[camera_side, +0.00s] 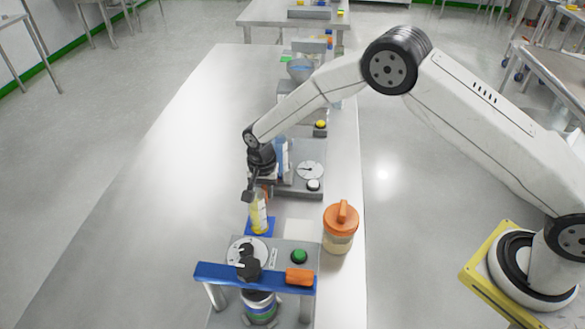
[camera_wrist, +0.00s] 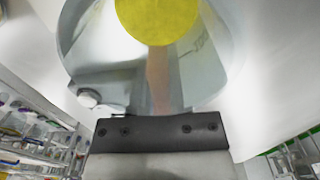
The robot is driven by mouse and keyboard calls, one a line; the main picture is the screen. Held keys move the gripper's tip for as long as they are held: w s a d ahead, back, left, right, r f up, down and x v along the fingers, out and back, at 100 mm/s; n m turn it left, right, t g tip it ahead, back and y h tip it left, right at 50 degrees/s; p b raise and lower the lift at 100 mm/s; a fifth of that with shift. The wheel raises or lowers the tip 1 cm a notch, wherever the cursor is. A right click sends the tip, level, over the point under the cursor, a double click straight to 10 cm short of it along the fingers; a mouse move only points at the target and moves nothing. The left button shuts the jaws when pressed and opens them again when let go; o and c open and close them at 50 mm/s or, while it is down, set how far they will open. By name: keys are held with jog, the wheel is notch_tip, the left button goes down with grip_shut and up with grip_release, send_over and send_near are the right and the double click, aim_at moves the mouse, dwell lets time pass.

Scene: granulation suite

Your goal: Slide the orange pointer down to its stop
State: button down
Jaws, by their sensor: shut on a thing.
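A small orange block (camera_side: 299,276) sits at the right end of a blue bar (camera_side: 225,273) at the front of the table. It is the piece that looks most like the orange pointer, but I cannot tell for certain. My gripper (camera_side: 254,192) is well behind it, pointing down and shut at the top of a slightly tilted bottle with yellow contents (camera_side: 259,213). A blue pad (camera_side: 267,231) lies under the bottle; I cannot tell if they touch. In the wrist view, a yellow disc (camera_wrist: 158,18) and a faint orange strip (camera_wrist: 159,80) show beyond the dark gripper body.
An orange-lidded jar (camera_side: 340,228) stands to the right. The front stand has a black knob (camera_side: 248,268), a white dial and a green button (camera_side: 299,256). A grey unit with a gauge (camera_side: 310,170) is behind the bottle. The table's left side (camera_side: 165,170) is clear.

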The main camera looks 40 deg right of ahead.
aim_at(265, 187)
jog(key=c, duration=0.6)
grip_release()
jog(key=shift+f, duration=0.25)
jog(key=shift+o, duration=0.2)
jog(key=shift+r, duration=0.15)
jog(key=shift+r, duration=3.8)
jog(key=s+d+r+n+t, duration=0.1)
jog(key=s+d+r+n, duration=0.3)
jog(key=s+d, duration=0.4)
jog(key=s+d+r+n+t, duration=0.1)
jog(key=s+d+r+n, duration=0.3)
jog(key=s, duration=1.2)
jog(key=d+n, duration=0.1)
jog(key=d, duration=0.2)
jog(key=shift+d+r+t, duration=0.3)
jog(key=shift+d, duration=0.1)
